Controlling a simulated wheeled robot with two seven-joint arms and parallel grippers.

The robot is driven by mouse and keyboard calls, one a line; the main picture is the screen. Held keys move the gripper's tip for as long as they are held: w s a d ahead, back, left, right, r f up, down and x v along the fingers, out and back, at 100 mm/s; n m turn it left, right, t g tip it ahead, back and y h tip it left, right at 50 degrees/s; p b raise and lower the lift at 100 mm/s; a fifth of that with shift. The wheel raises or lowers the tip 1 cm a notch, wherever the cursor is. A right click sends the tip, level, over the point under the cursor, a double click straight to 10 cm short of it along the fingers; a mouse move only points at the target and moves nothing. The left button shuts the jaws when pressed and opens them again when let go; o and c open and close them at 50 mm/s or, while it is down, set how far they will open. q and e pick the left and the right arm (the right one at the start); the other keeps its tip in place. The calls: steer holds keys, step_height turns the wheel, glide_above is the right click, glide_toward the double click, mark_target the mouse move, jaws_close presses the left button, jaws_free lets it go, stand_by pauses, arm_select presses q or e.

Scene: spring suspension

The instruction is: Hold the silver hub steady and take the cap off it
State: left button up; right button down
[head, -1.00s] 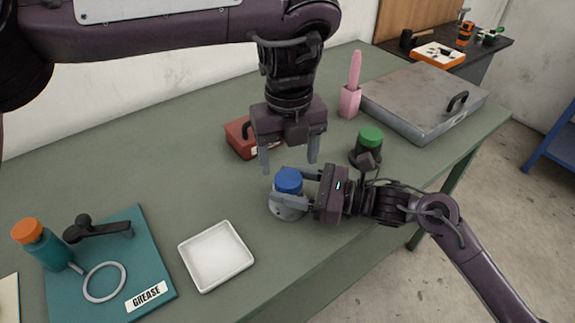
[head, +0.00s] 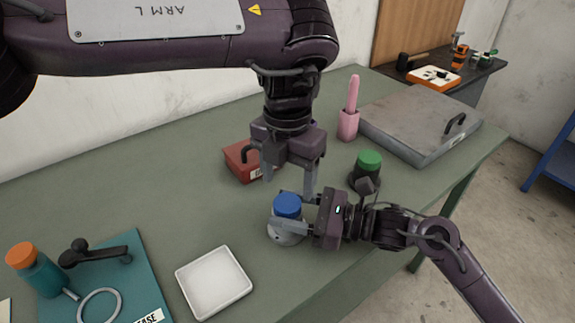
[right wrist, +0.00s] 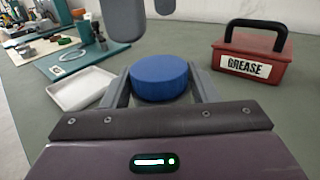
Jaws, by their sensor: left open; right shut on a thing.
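The silver hub (head: 285,236) stands upright on the green table with a blue cap (head: 287,205) on its top. The blue cap also fills the middle of the right wrist view (right wrist: 160,78). My right gripper (head: 291,215) is shut on the hub from the right, one finger on each side below the cap. My left gripper (head: 289,190) points down, open and empty. Its fingers are just above and behind the cap, with a gap between them. The fingertips also show at the top of the right wrist view (right wrist: 145,25).
A white tray (head: 214,283) lies front left of the hub. A red grease box (head: 240,163) is behind. A green-capped dark part (head: 367,168), pink holder (head: 348,124) and grey metal case (head: 420,118) stand to the right. A teal mat (head: 120,270) carries an orange-topped bottle (head: 35,270).

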mark_target(289, 203)
arm_select(q)
steer(key=shift+f, duration=2.8)
steer(key=shift+c, duration=0.5)
steer(key=c, duration=0.9)
steer(key=n, duration=0.5)
steer(key=shift+d, duration=0.1)
steer(key=n, duration=0.5)
steer(key=shift+r, duration=0.1)
